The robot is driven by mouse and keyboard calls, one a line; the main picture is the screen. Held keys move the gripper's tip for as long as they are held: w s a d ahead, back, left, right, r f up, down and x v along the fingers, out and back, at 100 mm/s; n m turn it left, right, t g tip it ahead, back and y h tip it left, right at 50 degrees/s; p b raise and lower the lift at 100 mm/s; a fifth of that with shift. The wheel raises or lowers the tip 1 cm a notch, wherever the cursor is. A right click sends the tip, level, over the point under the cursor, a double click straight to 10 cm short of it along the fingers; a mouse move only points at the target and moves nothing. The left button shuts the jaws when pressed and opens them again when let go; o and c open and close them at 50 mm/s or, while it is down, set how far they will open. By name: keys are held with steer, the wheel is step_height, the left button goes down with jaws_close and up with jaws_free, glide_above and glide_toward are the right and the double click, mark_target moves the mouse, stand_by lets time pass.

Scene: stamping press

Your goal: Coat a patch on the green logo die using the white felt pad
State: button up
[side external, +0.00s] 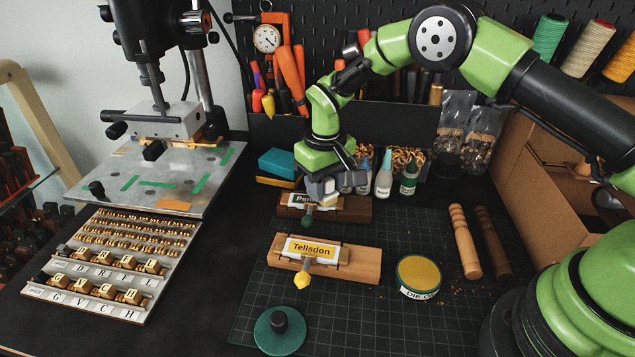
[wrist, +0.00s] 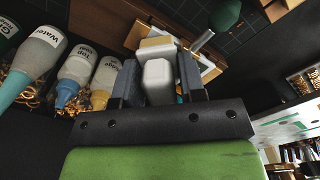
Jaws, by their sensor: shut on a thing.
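My gripper (wrist: 158,85) is shut on a white block (wrist: 158,75), which I take to be the felt pad; its far end looks pale tan. That holder carries a white card and a green-knobbed piece (side external: 308,219), likely the green logo die. The green knob also shows at the top of the wrist view (wrist: 225,13). My gripper hides part of the card, and I cannot tell whether the pad touches the die.
A front holder (side external: 365,264) bears a "Tellsdon" card and a yellow-knobbed piece (side external: 302,279). An open tin (side external: 419,272) and its green lid (side external: 280,334) lie on the mat. Bottles (side external: 384,180) stand close behind my gripper. The press (side external: 160,170) is at left.

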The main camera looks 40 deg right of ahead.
steer(key=shift+s+d, duration=2)
steer(key=shift+d, duration=0.1)
step_height(320, 180, up, 6)
step_height(320, 180, up, 3)
steer(key=shift+r, duration=0.1)
steer(key=shift+w, duration=0.1)
stand_by(0.6)
